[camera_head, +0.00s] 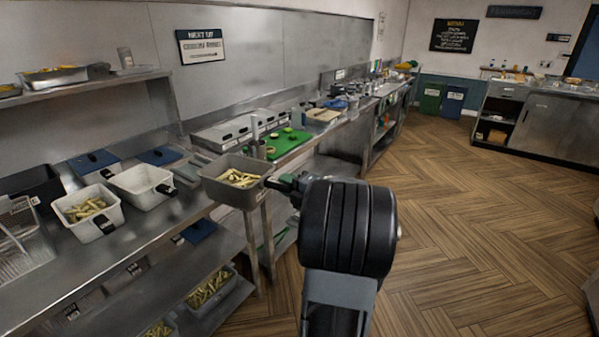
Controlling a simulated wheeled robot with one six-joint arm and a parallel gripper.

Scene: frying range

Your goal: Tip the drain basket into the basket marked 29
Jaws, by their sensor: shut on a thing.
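My gripper (277,184) is shut on the right end of a grey drain basket (234,196). The basket holds yellow fries and looks about level, in the air by the counter's right end. To its left on the steel counter stands a white basket (141,200) that looks empty, with a black tag on its side. Farther left stands another white basket (84,230) with fries in it and a black tag. I cannot read a number on either tag, so I cannot tell which basket is 29. The gripper's fingers are partly hidden by my arm.
The steel counter (130,240) runs along the left, with a wire rack (20,240) at its near end. Blue-lidded containers (160,156) stand behind the white baskets. A green board (287,144) lies farther back. Fries sit in trays on the lower shelf (209,290). The floor at right is clear.

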